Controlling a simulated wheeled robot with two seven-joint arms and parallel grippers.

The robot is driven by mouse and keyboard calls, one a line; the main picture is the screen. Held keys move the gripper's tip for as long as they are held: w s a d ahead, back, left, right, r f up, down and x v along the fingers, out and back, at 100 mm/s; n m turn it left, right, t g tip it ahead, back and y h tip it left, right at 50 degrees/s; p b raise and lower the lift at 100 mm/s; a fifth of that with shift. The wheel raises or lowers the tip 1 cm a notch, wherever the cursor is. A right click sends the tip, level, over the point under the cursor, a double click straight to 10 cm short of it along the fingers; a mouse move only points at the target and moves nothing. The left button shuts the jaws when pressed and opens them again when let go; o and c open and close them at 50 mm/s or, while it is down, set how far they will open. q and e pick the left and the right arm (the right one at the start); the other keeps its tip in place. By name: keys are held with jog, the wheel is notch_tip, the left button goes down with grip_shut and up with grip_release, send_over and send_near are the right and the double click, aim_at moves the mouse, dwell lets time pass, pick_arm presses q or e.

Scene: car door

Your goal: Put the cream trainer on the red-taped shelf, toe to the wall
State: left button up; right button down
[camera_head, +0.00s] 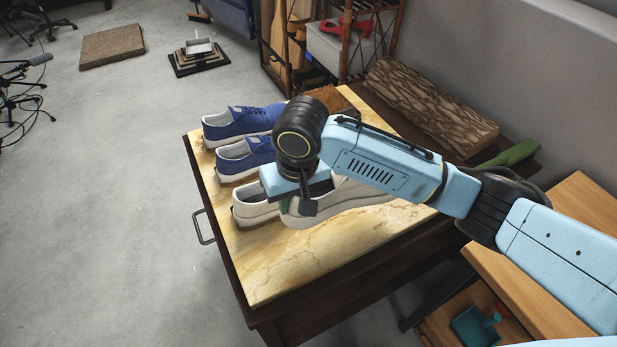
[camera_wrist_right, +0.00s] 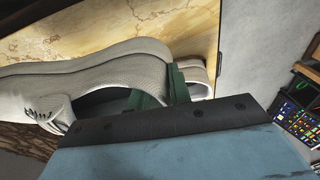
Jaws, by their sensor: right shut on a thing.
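A cream trainer (camera_head: 345,203) is over the marble-topped table (camera_head: 290,268), partly hidden by my right gripper (camera_head: 308,203). That gripper is shut on it. In the right wrist view, the green fingers (camera_wrist_right: 165,88) grip the held trainer (camera_wrist_right: 125,75) near its heel opening, with its laces toward the left. A second cream trainer (camera_head: 255,205) stands close beside it, left of the gripper in the head view. I cannot tell whether the held trainer touches the table. My left gripper is not in view. I cannot make out a red-taped shelf.
Two blue shoes (camera_head: 242,122) (camera_head: 245,157) stand farther back on the table. Its front part is clear. A rack with a red item (camera_head: 335,27) stands behind, beside a bark-covered log (camera_head: 430,105). A wooden shelf unit (camera_head: 580,200) is at right, near the wall.

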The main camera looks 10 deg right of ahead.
aim_at(292, 216)
jog(key=shift+a+f, duration=0.15)
jog(key=shift+f, duration=0.35)
notch_tip(292, 216, down, 4)
jog(key=shift+f+b, duration=0.2)
jog(key=shift+b, duration=0.45)
jog(key=f, duration=0.2)
jog(key=f+b, duration=0.1)
jog(key=f, duration=0.1)
jog(key=shift+d, duration=0.25)
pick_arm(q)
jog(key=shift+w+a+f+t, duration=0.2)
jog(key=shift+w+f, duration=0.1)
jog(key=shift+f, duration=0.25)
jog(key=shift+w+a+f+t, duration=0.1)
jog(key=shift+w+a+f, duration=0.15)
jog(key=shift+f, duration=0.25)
pick_arm(e)
jog(key=shift+f, duration=0.25)
jog(key=shift+f, duration=0.2)
jog(key=c, duration=1.3)
grip_release()
